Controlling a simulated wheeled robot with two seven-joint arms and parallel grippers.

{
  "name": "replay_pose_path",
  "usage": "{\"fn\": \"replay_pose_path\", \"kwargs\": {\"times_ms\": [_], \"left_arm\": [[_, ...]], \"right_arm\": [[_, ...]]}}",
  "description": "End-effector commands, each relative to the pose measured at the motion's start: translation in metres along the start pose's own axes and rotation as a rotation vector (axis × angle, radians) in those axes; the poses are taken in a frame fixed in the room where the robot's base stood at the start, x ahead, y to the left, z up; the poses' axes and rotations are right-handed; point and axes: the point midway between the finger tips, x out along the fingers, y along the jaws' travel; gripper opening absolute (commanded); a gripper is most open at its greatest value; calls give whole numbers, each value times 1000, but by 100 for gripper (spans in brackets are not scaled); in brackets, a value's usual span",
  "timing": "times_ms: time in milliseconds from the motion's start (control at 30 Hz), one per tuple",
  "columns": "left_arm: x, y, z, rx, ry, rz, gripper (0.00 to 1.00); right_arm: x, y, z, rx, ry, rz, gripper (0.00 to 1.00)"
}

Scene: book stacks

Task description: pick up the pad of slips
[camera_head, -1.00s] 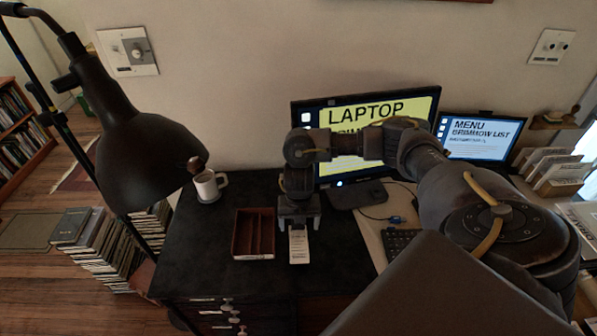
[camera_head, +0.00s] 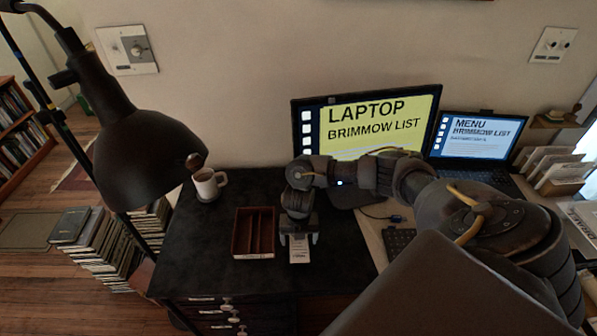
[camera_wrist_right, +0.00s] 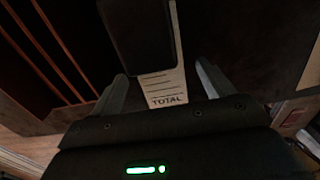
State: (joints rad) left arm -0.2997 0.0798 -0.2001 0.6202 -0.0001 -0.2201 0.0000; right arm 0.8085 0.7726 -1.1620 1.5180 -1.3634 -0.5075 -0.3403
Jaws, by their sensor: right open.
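The pad of slips (camera_head: 299,251) is a narrow white pad on the dark desk, just right of the wooden tray. My right gripper (camera_head: 299,238) points down over it and hides its far part. In the right wrist view the pad (camera_wrist_right: 165,90) lies between the two spread fingers of my right gripper (camera_wrist_right: 160,83), with the printed word TOTAL at its near end. A dark block covers part of the pad there. The fingers stand apart from the pad on both sides. My left gripper is not in view.
The wooden tray (camera_head: 241,251) with compartments stands close left of the pad. A white mug (camera_head: 206,186) sits at the back left, below a black lamp (camera_head: 150,160). A monitor (camera_head: 375,122) and a laptop (camera_head: 477,138) stand behind and right.

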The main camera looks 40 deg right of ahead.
Motion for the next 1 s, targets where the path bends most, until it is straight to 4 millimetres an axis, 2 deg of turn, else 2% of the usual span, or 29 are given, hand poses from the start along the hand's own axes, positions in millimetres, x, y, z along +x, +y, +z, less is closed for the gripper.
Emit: {"fn": "replay_pose_path", "kwargs": {"times_ms": [100, 467, 767, 933, 1000], "left_arm": [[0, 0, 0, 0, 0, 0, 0], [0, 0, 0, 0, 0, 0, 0], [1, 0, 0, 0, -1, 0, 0], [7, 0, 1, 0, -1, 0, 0], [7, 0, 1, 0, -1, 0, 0]], "right_arm": [[0, 0, 0, 0, 0, 0, 80], [0, 0, 0, 0, 0, 0, 33], [-2, 0, 0, -1, 0, 1, 32], [-14, 1, 1, -4, -2, 3, 32], [-14, 1, -9, -6, 2, 1, 32]]}}
